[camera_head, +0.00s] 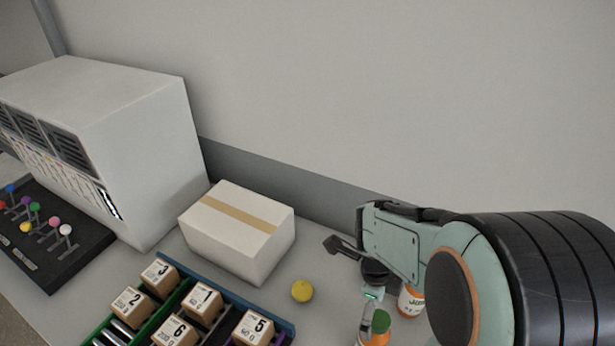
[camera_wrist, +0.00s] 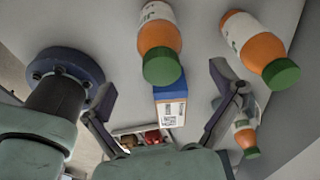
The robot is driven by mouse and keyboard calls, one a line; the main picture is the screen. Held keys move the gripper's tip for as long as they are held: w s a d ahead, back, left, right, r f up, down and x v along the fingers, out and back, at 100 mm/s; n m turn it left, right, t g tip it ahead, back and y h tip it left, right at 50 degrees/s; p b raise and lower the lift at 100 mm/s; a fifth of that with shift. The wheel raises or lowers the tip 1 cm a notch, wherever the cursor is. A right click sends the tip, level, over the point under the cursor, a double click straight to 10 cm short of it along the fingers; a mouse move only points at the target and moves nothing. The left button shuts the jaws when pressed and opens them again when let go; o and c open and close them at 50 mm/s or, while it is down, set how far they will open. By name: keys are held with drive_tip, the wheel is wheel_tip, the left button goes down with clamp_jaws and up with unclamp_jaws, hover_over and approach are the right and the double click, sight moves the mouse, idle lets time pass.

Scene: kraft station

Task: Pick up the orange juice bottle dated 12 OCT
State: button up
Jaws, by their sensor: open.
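Three orange juice bottles with green caps and white labels show in the wrist view: one at top centre (camera_wrist: 158,38), one at upper right (camera_wrist: 258,48) and one lower right (camera_wrist: 245,132), partly behind a finger. No date is readable on them. In the head view, one bottle (camera_head: 374,338) is cut by the bottom edge below my gripper, and another (camera_head: 411,303) is partly hidden by my arm. My gripper (camera_head: 350,258) is open and empty. In the wrist view its fingers (camera_wrist: 163,80) are spread, with the top-centre bottle's cap showing between and beyond the tips.
A blue and white carton (camera_wrist: 170,105) shows between the fingers. A yellow ball (camera_head: 302,291) lies left of my gripper. Further left are a taped white box (camera_head: 232,245), trays with numbered blocks (camera_head: 164,277), and a white cabinet (camera_head: 150,150). A wall stands behind.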

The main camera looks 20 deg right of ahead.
sight(373, 338)
drive_tip(key=shift+s+d+f, duration=0.25)
drive_tip(key=shift+f, duration=0.15)
drive_tip(key=f, duration=0.6)
drive_tip(key=shift+s+d, duration=0.3)
drive_tip(key=c, duration=1.3)
